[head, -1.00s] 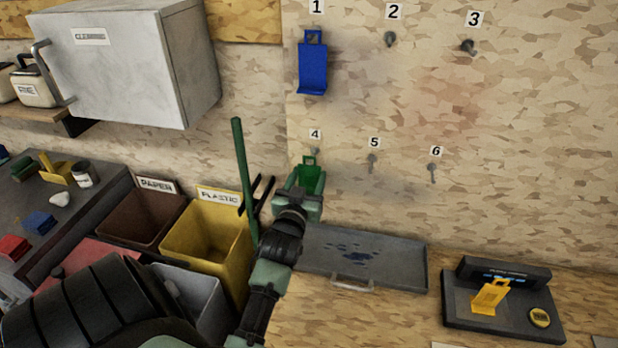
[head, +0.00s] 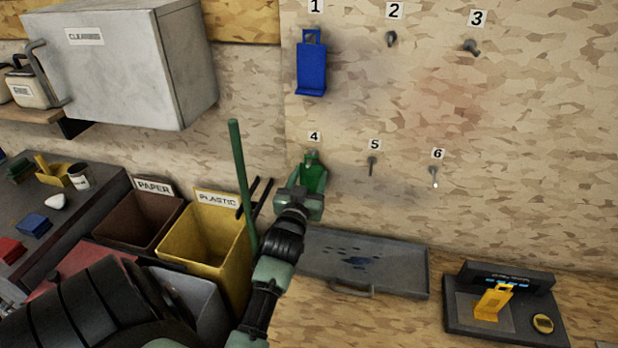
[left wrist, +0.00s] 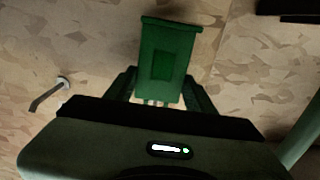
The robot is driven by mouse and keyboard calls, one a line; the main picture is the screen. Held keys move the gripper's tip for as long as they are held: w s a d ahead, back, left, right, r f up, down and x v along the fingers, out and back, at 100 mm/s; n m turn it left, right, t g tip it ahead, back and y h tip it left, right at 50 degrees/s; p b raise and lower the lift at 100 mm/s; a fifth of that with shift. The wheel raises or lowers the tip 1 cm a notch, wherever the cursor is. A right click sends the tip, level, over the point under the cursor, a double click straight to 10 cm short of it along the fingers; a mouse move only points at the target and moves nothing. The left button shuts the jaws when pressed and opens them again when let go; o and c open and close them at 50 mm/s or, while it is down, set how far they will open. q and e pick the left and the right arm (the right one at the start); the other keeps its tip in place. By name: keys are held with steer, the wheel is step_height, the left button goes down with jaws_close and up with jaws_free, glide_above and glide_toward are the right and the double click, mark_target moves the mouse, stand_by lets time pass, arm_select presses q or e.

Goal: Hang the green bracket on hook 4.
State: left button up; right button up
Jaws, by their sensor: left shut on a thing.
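The green bracket (head: 314,178) is upright against the board, just below the number 4 label. My left gripper (head: 308,188) is shut on it from below. In the left wrist view the bracket (left wrist: 168,62) sits between the fingers of my left gripper (left wrist: 163,90). Hook 4 is hidden behind or within the bracket's top part. I cannot tell whether the hook passes through the bracket's opening. My right gripper is not in view.
A blue bracket (head: 311,68) hangs on hook 1. Hooks 2 (head: 391,39), 3 (head: 471,47), 5 (head: 372,166) and 6 (head: 435,174) are bare. A green pole (head: 241,185) stands left of my gripper. A grey tray (head: 400,258) lies below, beside a yellow bin (head: 190,245).

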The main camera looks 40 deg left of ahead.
arm_select(q)
steer(key=shift+r, duration=0.1)
steer(key=o, duration=1.5)
steer(key=shift+o, duration=0.6)
steer(key=shift+s+d+f, duration=0.15)
steer(key=shift+s+f, duration=0.05)
steer(key=shift+s, duration=0.05)
steer(key=b+v, duration=0.2)
steer(key=v, duration=0.5)
steer(key=shift+s, duration=0.15)
